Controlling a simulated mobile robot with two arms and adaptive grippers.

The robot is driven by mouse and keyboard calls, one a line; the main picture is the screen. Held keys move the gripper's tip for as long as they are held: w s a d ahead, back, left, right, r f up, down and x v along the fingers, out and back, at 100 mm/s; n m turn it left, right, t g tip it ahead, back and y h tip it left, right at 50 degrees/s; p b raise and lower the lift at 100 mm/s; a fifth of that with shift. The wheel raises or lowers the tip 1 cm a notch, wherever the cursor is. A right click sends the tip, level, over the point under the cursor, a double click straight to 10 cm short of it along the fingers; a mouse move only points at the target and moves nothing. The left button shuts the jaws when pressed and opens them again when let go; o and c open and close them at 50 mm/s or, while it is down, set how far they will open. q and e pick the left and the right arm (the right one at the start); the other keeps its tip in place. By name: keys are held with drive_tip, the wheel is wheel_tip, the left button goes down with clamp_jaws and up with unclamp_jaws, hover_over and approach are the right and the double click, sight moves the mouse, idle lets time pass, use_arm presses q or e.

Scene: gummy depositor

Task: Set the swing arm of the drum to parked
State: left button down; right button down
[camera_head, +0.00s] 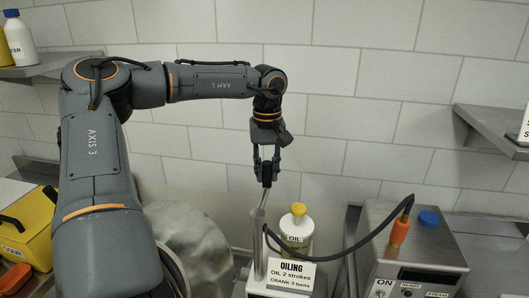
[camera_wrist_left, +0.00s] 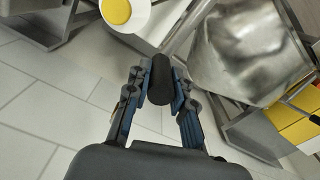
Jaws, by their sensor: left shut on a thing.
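My left gripper (camera_head: 267,170) points down in the head view, its fingers closed around a dark handle. In the left wrist view the fingers (camera_wrist_left: 160,88) lie on both sides of this dark cylindrical handle (camera_wrist_left: 160,75). A thin metal rod (camera_head: 263,200) runs down from the handle to an upright metal post (camera_head: 259,240); it looks like the swing arm, but its far end is hidden. The dull metal drum (camera_head: 198,245) is left of the post, partly hidden by my left arm. It also shows in the left wrist view (camera_wrist_left: 245,50). My right gripper is not in view.
A yellow-capped oil bottle (camera_head: 298,230) and an oiling sign (camera_head: 284,273) stand right of the post. A steel control box (camera_head: 415,245) with an orange-ended hose (camera_head: 399,232) is farther right. A yellow case (camera_head: 28,232) is at the left. The tiled wall is behind.

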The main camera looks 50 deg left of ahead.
use_arm(q)
drive_tip(key=shift+d, duration=0.1)
drive_tip(key=c, duration=1.4)
unclamp_jaws()
drive_tip(key=shift+o, duration=1.3)
drive_tip(key=shift+w+d, duration=0.1)
drive_tip(key=shift+w, duration=0.05)
drive_tip(key=shift+r, duration=0.2)
wheel_tip(320, 180, up, 12)
drive_tip(key=shift+f, duration=0.2)
